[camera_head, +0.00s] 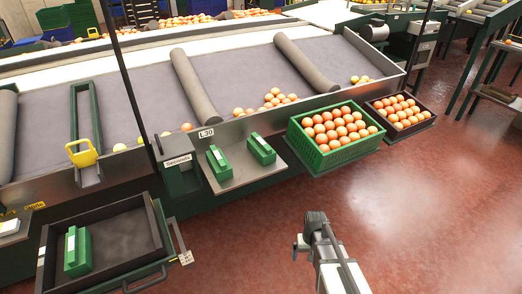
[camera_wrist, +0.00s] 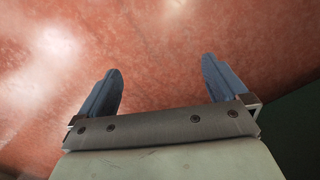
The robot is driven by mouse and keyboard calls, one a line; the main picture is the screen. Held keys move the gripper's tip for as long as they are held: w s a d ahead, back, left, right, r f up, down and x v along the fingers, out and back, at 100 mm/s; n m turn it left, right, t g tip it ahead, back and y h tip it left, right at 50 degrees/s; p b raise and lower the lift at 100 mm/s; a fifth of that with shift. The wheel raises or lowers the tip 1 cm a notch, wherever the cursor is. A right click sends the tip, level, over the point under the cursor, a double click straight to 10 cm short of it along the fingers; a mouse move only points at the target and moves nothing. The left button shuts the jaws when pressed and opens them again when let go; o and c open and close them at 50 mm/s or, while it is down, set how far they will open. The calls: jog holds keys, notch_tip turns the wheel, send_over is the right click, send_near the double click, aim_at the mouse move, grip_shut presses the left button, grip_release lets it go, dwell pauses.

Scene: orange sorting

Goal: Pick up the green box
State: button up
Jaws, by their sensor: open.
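Three green boxes show in the head view. One green box (camera_head: 219,163) and another green box (camera_head: 262,149) stand on a small grey shelf (camera_head: 240,178) in front of the conveyor. A third green box (camera_head: 77,252) stands in a dark tray (camera_head: 128,276) at the lower left. My gripper (camera_head: 301,245) is over the red floor, in front of and below the shelf, apart from all the boxes. In the wrist view its two blue-grey fingers (camera_wrist: 160,88) are spread wide with only floor between them.
A green crate of oranges (camera_head: 318,163) stands right of the shelf, with a dark crate of oranges (camera_head: 377,113) beyond it. A post (camera_head: 128,75) rises left of the shelf. The conveyor (camera_head: 240,70) runs behind. The red floor (camera_head: 440,210) at right is clear.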

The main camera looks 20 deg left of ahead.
jog(key=w+a+r+n+t+y, duration=0.1)
jog(key=w+a+r+t, duration=0.1)
jog(key=w+a+r, duration=1.1)
jog(key=n+t+y, duration=0.2)
jog(key=n, duration=0.1)
send_near(262, 143)
jog(key=shift+w+d+f, duration=0.1)
jog(key=shift+d+f, duration=0.05)
jog(key=shift+d, duration=0.05)
jog(key=shift+w+a+n+y, duration=0.25)
jog(key=shift+n+y, duration=0.05)
jog(key=shift+s+n, duration=0.25)
jog(key=shift+n, duration=0.25)
jog(key=shift+f, duration=0.15)
jog(key=x, duration=0.8)
jog(key=shift+w+f, duration=0.15)
jog(key=shift+f, duration=0.05)
jog(key=shift+d+x, duration=0.15)
jog(key=shift+x, duration=1.15)
jog(key=shift+d+x, duration=0.1)
jog(key=shift+x, duration=1.2)
jog(key=c, duration=1.2)
